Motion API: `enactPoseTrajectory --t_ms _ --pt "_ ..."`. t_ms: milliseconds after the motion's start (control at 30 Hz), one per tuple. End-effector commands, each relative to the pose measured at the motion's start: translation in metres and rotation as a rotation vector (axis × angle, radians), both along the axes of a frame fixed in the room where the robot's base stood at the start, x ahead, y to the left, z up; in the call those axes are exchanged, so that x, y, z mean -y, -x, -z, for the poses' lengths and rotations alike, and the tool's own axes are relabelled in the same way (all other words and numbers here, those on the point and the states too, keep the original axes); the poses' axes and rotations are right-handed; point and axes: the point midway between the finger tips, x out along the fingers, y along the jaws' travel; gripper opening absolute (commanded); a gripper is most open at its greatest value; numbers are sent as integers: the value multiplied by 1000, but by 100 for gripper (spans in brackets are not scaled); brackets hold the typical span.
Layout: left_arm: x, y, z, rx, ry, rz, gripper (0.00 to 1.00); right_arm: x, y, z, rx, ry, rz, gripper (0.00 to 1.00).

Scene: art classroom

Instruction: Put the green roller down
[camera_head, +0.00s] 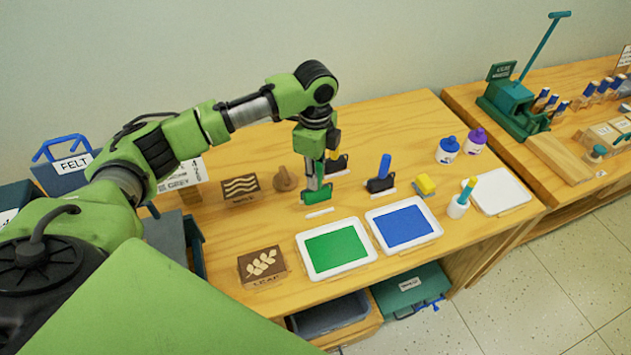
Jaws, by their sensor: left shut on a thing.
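My left gripper (319,172) points down over the wooden table and is shut on the green roller (315,195). The gripper hides most of the roller's handle. The roller's green head hangs low, just behind a small white label strip (320,212) on the table. I cannot tell whether the roller touches the table top. A blue-handled roller (381,179) stands to its right. A dark roller (338,164), partly hidden, is close behind my gripper. My right gripper is not in view.
A green paint tray (304,242) and a blue paint tray (436,229) lie in front. A wave stamp block (241,189), a leaf block (261,267) and a brown knob (285,179) are on the left. A yellow block (425,185) and paint bottles (447,153) stand right.

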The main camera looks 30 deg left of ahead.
Motion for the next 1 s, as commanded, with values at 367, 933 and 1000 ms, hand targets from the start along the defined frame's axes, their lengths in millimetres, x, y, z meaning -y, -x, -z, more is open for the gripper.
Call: enactPoseTrajectory --t_ms 367,933,1000 --pt "-2 -3 34 1 -1 0 0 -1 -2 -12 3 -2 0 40" --pt "-2 -2 37 0 -1 0 34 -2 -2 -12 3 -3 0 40" --pt "-2 -2 37 0 -1 0 34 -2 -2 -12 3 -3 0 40"
